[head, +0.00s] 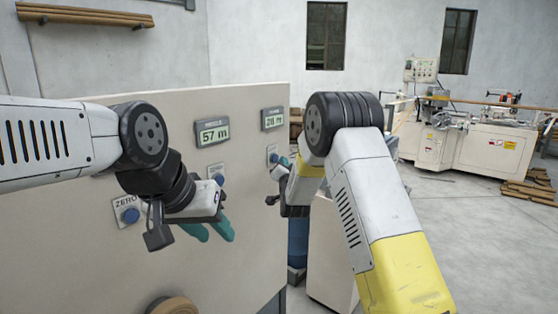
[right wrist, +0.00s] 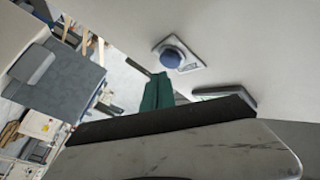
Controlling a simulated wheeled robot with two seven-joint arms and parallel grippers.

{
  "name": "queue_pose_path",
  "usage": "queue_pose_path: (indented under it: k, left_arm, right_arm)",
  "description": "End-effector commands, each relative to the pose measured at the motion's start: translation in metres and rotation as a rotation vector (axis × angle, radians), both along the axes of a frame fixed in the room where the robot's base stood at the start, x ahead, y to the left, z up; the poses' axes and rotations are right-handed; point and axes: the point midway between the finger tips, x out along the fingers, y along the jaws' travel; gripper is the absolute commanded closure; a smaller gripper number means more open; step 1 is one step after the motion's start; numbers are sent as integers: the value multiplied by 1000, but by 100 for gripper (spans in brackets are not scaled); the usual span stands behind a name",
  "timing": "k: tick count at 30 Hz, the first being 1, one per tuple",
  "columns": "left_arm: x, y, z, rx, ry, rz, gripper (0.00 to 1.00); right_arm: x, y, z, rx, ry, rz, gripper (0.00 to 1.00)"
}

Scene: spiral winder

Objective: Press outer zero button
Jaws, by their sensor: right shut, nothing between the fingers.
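A pale panel (head: 256,105) carries displays and zero buttons. The far right display (head: 273,119) reads about 28 m, with its heading too small to read surely. Below it is a blue button (head: 272,157), also in the right wrist view (right wrist: 172,57) on a square plate. My right gripper (head: 284,161) is shut and empty, close to that button. In the right wrist view its teal fingers (right wrist: 159,80) point toward the panel just beside the button; contact cannot be told. My left gripper (head: 220,236) hangs before the panel, its teal fingertips apart and empty.
Another display (head: 212,133) reads 57 m, with a button (head: 217,176) below, partly hidden by my left gripper. A zero button (head: 130,215) is at the left. A brown roll (head: 172,305) sits low. A machine (head: 465,145) stands at the back right beyond open floor.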

Motion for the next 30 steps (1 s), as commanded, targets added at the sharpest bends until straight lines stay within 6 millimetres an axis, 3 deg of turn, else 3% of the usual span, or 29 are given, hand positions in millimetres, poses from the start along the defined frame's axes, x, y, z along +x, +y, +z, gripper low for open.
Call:
queue_pose_path:
  k: [30]
  left_arm:
    - [0, 0, 0, 0, 0, 0, 64]
  right_arm:
    - [7, 10, 0, 0, 0, 0, 100]
